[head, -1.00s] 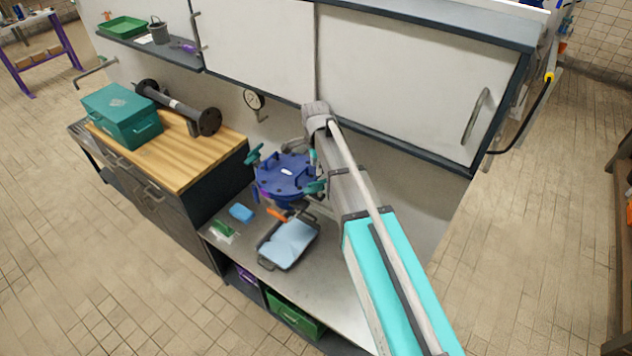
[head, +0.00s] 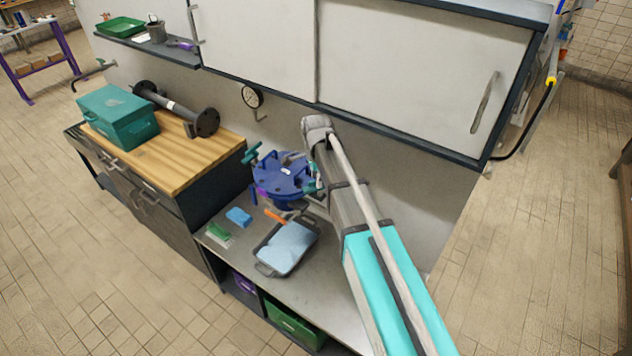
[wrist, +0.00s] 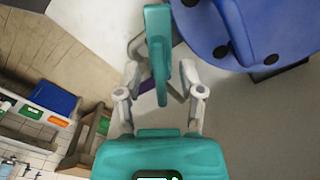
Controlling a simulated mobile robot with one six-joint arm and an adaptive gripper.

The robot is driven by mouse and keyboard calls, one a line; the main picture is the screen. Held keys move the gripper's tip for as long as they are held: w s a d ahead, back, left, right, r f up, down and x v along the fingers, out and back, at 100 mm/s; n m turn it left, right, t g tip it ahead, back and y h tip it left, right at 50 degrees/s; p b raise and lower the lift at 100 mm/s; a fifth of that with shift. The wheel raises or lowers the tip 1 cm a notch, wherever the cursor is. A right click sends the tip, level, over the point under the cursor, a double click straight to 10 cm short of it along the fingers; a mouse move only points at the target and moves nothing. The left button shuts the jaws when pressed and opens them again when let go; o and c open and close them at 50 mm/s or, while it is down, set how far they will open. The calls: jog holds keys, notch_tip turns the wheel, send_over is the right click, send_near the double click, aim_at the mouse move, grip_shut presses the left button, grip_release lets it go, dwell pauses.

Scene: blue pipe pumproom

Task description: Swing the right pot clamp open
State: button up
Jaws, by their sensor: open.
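The blue pot (head: 283,178) stands on the steel bench, its round lid on top. The right pot clamp, a teal handle, shows in the wrist view (wrist: 158,45), upright between the two fingers of my gripper (wrist: 160,75). The fingers are open, with a visible gap on each side of the handle. The pot's blue body (wrist: 260,30) lies at upper right in the wrist view, beside the right finger. In the head view my arm partly covers the pot's right side and hides most of the gripper. Another teal clamp (head: 251,154) is at the pot's left.
A tray with a pale blue cloth (head: 288,246), an orange-handled tool and a blue sponge (head: 238,216) lie in front of the pot. White wall cabinets (head: 420,70) hang close above my arm. A gauge (head: 252,96) is on the wall behind.

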jog(key=shift+f, duration=0.1)
grip_shut()
dwell(0.3)
jog(key=shift+n, duration=0.4)
jog(key=shift+s+n, duration=0.2)
jog(key=shift+n, duration=1)
jog(key=shift+s+d+n, duration=0.1)
jog(key=shift+d+n, duration=0.1)
jog(key=shift+n, duration=1.7)
